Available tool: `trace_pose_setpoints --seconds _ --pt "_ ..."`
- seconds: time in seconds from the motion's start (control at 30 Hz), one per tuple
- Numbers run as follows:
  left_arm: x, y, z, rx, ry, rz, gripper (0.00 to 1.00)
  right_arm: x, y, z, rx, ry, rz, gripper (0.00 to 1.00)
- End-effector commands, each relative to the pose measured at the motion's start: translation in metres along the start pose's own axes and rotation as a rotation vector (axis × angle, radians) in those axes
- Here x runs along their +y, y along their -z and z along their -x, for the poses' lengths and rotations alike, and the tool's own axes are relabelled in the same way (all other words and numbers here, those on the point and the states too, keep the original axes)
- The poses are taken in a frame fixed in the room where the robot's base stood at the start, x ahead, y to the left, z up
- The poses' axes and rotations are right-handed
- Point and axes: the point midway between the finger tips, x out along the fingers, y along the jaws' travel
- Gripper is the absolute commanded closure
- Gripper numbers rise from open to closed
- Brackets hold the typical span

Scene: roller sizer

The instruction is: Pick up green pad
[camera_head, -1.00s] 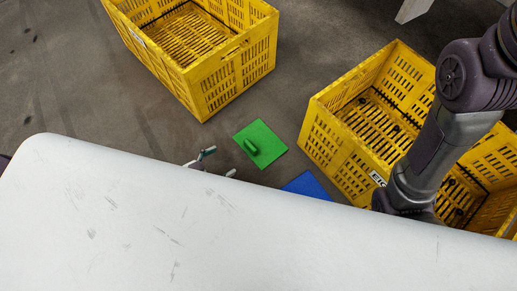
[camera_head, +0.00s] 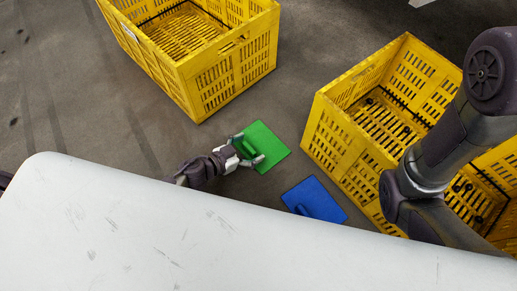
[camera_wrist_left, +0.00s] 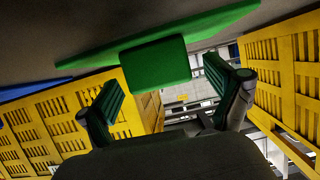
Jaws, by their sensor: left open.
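The green pad (camera_head: 270,140) lies flat on the floor between the two yellow crates, with its raised green handle on top. My left gripper (camera_head: 250,151) is open at the pad's left side, with its fingers around the handle area in the head view. In the left wrist view the pad (camera_wrist_left: 215,33) and its block-like handle (camera_wrist_left: 155,64) are close ahead, and the handle sits between and just beyond the open fingertips (camera_wrist_left: 170,88). I cannot tell whether the fingers touch it. My right gripper is not in view.
A blue pad (camera_head: 318,201) with a handle lies on the floor to the right. One yellow crate (camera_head: 230,82) stands behind, another yellow crate (camera_head: 340,150) at the right. A white surface (camera_head: 200,235) fills the foreground.

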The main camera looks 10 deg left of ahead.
Motion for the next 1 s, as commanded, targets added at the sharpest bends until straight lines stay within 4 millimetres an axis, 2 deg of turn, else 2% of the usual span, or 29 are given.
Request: trace_pose_setpoints --seconds 0.1,0.33,0.77,1.0 --pt "-0.0003 -0.0006 -0.0086 0.0 0.0 -0.002 0.08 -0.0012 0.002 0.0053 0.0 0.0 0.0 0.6" --pt "-0.0001 0.0005 -0.0083 -0.001 0.001 0.0 0.1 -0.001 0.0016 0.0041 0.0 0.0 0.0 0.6" --pt "-0.0002 0.0003 -0.0082 -0.001 0.001 0.0 0.82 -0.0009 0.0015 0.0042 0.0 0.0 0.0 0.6" --pt "-0.0002 0.0014 -0.0082 0.001 0.001 0.0 0.84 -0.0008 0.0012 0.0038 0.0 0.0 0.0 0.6"
